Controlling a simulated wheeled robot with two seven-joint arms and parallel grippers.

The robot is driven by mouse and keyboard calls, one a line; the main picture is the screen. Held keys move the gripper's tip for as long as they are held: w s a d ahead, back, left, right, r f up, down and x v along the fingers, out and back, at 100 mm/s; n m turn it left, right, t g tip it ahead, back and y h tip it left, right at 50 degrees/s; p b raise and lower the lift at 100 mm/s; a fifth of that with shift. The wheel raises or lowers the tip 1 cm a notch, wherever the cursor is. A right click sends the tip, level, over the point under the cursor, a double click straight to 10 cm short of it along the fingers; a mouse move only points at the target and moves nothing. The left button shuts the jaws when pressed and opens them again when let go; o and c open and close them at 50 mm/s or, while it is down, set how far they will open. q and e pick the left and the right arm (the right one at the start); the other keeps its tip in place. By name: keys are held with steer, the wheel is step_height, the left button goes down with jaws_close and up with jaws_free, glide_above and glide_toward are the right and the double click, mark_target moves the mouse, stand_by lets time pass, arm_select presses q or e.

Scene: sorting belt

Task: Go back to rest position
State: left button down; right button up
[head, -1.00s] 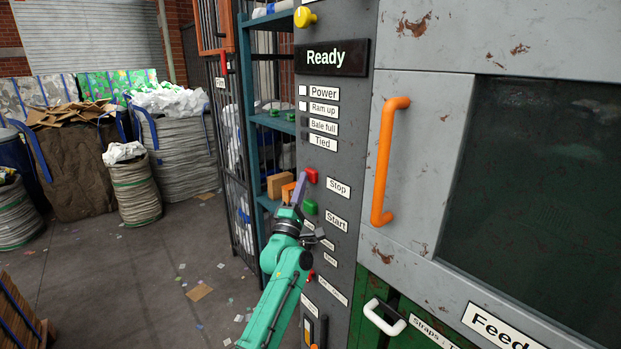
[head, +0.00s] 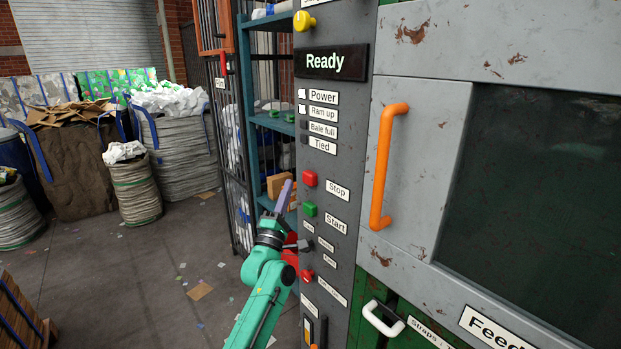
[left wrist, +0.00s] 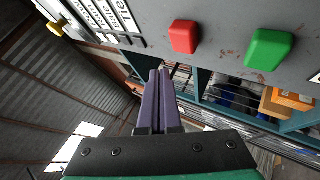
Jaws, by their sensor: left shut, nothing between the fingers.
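My left gripper (head: 284,196) has purple fingers on a green arm. It is beside the left edge of the machine's dark control panel (head: 322,231), apart from the buttons. In the left wrist view the two fingers (left wrist: 158,98) lie together, shut and empty. The red Stop button (head: 309,178) and the green Start button (head: 310,209) are both uncovered. They also show in the left wrist view, the red button (left wrist: 184,37) to the left of the green one (left wrist: 269,49). My right gripper is not in view.
The machine's orange door handle (head: 385,165) and white lower handle (head: 382,320) stick out at the right. A teal shelf (head: 250,120) stands behind my gripper. Filled sacks (head: 135,190) stand at the back left. The floor (head: 130,290) between is largely open, with scraps.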

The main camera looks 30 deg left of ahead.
arm_select(q)
steer(key=s, duration=0.1)
steer(key=s+a, duration=0.1)
steer(key=s, duration=0.1)
steer(key=shift+s, duration=0.1)
stand_by(0.3)
